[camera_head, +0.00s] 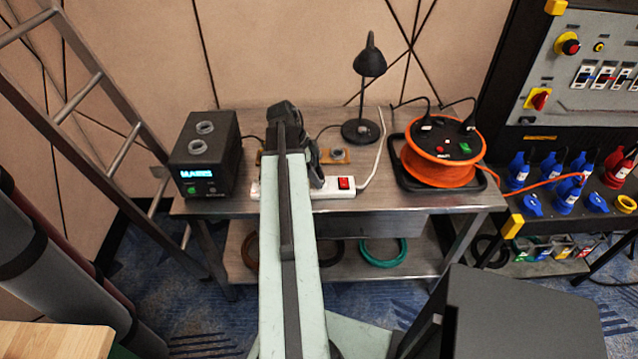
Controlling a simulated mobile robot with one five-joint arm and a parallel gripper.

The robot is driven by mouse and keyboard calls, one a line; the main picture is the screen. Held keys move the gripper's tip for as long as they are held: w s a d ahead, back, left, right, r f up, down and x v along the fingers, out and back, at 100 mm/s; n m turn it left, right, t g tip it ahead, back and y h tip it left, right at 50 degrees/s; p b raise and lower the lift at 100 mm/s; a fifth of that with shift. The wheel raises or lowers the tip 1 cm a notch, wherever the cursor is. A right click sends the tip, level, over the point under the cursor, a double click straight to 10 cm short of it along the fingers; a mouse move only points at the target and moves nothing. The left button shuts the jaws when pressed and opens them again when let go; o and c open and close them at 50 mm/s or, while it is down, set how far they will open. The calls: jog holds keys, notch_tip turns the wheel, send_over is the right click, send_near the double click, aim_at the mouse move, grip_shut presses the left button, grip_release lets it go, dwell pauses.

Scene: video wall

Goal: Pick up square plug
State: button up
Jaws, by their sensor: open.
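I cannot make out a square plug in this view; my arm and gripper cover the middle of the table. My gripper (301,135) is open, seen from behind over the middle of the metal table (455,197). Its far side and whatever lies under it are hidden. A white power strip (330,193) with a red switch lies in front of the gripper, partly behind my arm. A small wooden board (329,157) with a round fitting shows just right of the gripper, also partly hidden.
A black box (188,167) with two round sockets stands left. A black lamp (365,130) stands behind, right of the gripper. An orange cable reel (421,173) with black plugs sits right. A ladder (100,75) leans left; a power panel (584,75) stands right.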

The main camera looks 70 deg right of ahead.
aim_at(316, 170)
grip_shut()
jog(key=shift+r, duration=0.15)
notch_tip(316, 170, up, 10)
jog(key=p, duration=1)
